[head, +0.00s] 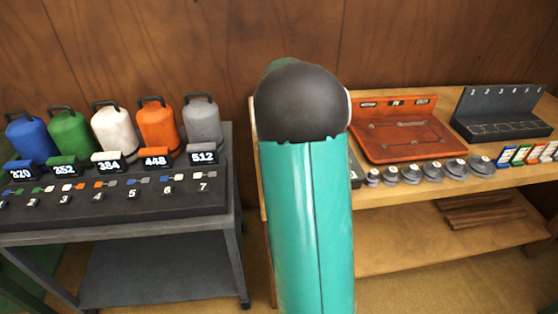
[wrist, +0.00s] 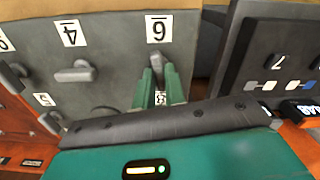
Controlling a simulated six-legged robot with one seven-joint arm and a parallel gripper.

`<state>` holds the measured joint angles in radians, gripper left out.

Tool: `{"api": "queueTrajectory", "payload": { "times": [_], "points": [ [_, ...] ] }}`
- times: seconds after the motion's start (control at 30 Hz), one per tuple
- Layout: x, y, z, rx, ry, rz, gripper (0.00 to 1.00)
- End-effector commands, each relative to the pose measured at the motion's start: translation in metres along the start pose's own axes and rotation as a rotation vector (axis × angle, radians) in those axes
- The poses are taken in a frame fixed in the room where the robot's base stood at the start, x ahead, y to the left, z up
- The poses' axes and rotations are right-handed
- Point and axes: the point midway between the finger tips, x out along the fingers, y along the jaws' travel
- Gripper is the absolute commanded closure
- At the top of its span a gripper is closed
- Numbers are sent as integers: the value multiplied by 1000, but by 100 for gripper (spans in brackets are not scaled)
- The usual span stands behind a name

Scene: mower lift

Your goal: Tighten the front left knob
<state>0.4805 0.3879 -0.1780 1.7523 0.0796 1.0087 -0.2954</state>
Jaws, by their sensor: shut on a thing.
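In the wrist view my gripper (wrist: 160,72) has two green fingers that reach onto a grey panel (wrist: 115,50) with number labels. The fingers are shut around a small grey knob just below the label that reads 6. The knob is mostly hidden between the fingers, and I cannot tell its turn angle. Another grey knob (wrist: 75,72) with a lever shape sits to the left, below the label 4. More grey knobs show at the left edge and lower left. In the head view my own arm blocks the middle, and neither my gripper nor the held knob shows.
A dark panel (wrist: 245,75) with key tags stands close to the right of my gripper. A wooden bench (head: 400,192) with an orange tray (head: 410,145) and grey weights is at right.

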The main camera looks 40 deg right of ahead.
Motion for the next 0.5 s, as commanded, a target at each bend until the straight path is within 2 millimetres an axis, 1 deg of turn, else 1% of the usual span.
{"api": "queueTrajectory", "payload": {
  "times": [0.2, 0.5],
  "points": [
    [-1, 0, 0, 130, 2, 1, 100],
    [-1, 0, 0, 215, 2, 0, 100]
  ]
}}
